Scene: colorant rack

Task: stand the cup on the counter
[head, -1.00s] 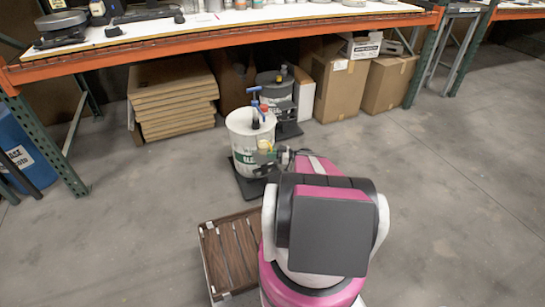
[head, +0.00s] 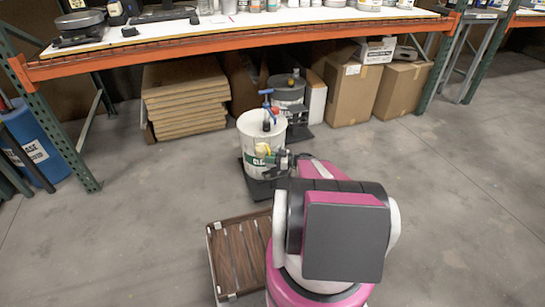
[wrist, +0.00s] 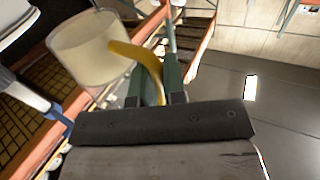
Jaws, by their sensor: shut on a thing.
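The cup (wrist: 88,45) is pale and translucent, with a yellow handle (wrist: 150,62). In the wrist view it sits at the upper left, tilted in the picture. My gripper (wrist: 154,84) is shut on the handle, its two green fingers on either side. In the head view the cup (head: 262,149) is small and pale yellow, in front of the white bucket, held at my gripper (head: 277,158); my arm partly hides the gripper. The counter (head: 205,29) is a white top on an orange beam across the back, beyond and apart from the cup.
Cardboard boxes (head: 345,92) and stacked boards (head: 185,98) sit under the counter.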

